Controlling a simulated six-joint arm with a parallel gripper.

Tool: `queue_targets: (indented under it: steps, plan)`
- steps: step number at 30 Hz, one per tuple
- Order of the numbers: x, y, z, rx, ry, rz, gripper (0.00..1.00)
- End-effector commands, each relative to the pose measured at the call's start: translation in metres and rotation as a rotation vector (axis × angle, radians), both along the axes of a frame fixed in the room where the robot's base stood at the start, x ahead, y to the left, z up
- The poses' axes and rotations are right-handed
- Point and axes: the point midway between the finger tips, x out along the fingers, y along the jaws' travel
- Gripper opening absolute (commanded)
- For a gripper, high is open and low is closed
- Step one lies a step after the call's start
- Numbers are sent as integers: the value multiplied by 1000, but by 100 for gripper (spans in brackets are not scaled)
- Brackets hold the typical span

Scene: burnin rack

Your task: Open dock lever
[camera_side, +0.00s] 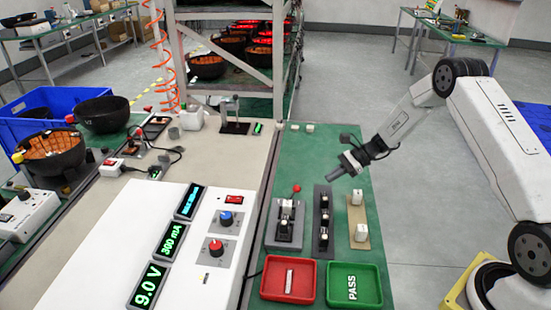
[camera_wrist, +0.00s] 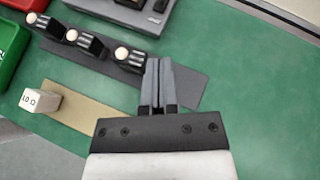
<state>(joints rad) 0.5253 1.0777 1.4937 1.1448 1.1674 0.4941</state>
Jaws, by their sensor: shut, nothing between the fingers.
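The dock (camera_side: 285,228) is a grey block on the green mat in the side view, with a lever ending in a red knob (camera_side: 296,188) at its far end. In the wrist view only part of the dock (camera_wrist: 128,16) shows at the top edge; the red knob is not visible there. My gripper (camera_side: 332,177) is in the air right of the red knob, apart from it. In the wrist view my gripper (camera_wrist: 158,62) has its two grey fingers together and empty, above the end of a dark strip.
The dark strip (camera_side: 323,193) holds several black parts, right of the dock. A tan strip (camera_side: 360,242) with white blocks lies beyond it. A red tray (camera_side: 264,285) and a green PASS tray (camera_side: 378,300) stand in front. The mat behind the dock is mostly clear.

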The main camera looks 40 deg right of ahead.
Motion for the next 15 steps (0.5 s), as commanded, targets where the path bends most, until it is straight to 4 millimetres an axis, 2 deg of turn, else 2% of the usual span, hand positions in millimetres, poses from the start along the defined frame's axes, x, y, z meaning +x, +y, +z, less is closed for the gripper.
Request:
queue_targets:
  steps: [8,15]
  plan:
    - [14,35,-24,0,1,2,0]
    - [23,61,-17,-2,-1,2,0]
